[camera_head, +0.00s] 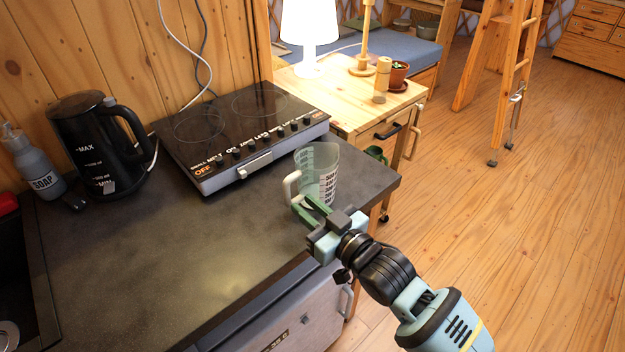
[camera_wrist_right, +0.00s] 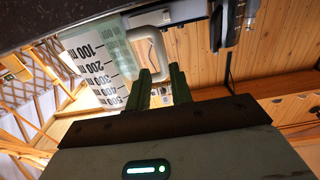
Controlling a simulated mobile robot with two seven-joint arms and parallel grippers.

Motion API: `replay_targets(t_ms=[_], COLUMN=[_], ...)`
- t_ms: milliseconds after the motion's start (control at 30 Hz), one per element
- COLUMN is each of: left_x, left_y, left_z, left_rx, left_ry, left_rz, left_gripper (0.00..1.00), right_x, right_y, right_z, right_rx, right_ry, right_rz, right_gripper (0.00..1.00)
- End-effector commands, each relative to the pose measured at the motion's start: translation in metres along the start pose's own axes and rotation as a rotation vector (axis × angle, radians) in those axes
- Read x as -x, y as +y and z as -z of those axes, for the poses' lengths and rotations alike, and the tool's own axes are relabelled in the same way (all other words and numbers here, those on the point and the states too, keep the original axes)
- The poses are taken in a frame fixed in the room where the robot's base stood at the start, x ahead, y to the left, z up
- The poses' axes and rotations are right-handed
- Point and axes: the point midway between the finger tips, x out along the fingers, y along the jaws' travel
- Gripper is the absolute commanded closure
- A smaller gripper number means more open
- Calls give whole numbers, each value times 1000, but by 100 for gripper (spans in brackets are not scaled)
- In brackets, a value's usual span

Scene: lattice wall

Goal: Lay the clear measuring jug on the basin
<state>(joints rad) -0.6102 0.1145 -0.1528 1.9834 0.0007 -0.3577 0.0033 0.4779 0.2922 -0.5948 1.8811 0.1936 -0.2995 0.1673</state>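The clear measuring jug (camera_head: 322,171) stands upright on the dark countertop near its right end, its pale handle (camera_head: 290,188) to the left. My right gripper (camera_head: 313,207) is at the jug's near side, by the handle, its two green fingers apart. In the right wrist view the jug (camera_wrist_right: 98,62) appears upside down, and the handle (camera_wrist_right: 150,38) reaches down towards the gap between the fingertips (camera_wrist_right: 161,70). I cannot tell whether they touch it. The basin (camera_head: 14,275) is the dark sink at the left edge, only partly in view. My left gripper is out of view.
A black kettle (camera_head: 92,145) and a grey soap bottle (camera_head: 36,165) stand at the back left. A black cooktop (camera_head: 240,125) lies behind the jug. A wooden side table (camera_head: 345,95) with a lamp (camera_head: 309,35) stands beyond. The counter (camera_head: 180,250) between basin and jug is clear.

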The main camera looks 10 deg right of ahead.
Motion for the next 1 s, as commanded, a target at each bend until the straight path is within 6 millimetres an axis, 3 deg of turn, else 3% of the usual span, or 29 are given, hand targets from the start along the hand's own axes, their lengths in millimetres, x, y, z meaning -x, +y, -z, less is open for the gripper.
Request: replay_targets(t_ms=[333, 700, 1000], left_x=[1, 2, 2], left_y=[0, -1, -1], left_z=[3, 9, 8], left_rx=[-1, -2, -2], left_ry=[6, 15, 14], left_rz=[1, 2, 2], left_gripper=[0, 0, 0], right_x=[-19, -60, -64], right_y=[-1, -3, -4], right_z=[2, 4, 4], right_rx=[1, 2, 1], right_ry=[1, 1, 1], right_rz=[0, 0, 0], right_gripper=[78, 78, 78])
